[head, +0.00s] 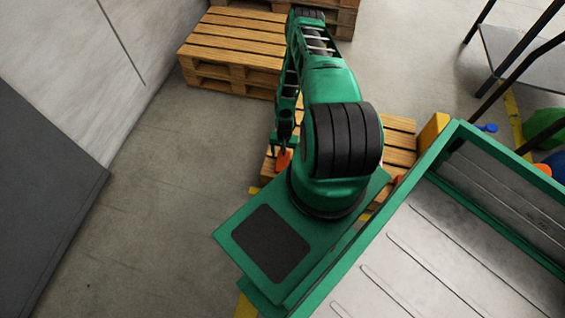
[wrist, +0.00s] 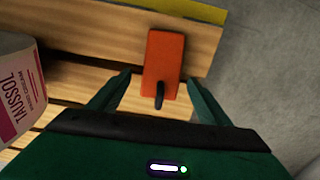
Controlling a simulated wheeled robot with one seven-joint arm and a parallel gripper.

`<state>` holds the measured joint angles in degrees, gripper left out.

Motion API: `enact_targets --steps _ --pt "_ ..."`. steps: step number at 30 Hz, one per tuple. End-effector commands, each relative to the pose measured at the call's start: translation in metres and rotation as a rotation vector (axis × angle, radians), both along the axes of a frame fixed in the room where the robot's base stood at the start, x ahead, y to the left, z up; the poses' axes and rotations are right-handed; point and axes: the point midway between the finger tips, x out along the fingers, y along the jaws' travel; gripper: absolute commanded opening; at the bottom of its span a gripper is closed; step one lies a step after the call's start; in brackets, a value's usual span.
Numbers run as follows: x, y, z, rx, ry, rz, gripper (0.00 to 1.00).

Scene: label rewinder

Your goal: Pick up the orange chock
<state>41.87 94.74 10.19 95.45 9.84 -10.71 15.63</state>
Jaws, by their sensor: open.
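The orange chock (wrist: 163,58) is a flat orange block with a short black peg or handle at its near end. In the wrist view it lies over the wooden pallet planks (wrist: 95,48). My gripper (wrist: 158,80) is open, its two green fingers to either side of the chock's near end; I cannot tell how far above it they are. In the head view the chock shows as a small orange patch (head: 284,160) just under my gripper (head: 283,148), partly hidden by it and my arm.
Other pallets (head: 235,40) lie further back. A yellow block (head: 433,130) and a green-framed metal bed (head: 430,250) are at right. Grey floor at left is clear.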

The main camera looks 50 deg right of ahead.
Motion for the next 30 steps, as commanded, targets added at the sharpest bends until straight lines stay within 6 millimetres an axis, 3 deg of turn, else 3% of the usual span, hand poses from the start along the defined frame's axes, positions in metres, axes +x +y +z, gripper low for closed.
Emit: enact_targets --steps 9,19,26,30 --pt "0.002 -0.001 -0.04 0.001 0.001 -0.001 0.72" --pt "0.002 -0.002 -0.044 0.001 0.001 -0.001 0.72" --pt "0.002 -0.002 -0.044 0.001 0.001 -0.001 0.18" --pt "0.002 -0.002 -0.044 0.001 0.001 -0.001 0.18"
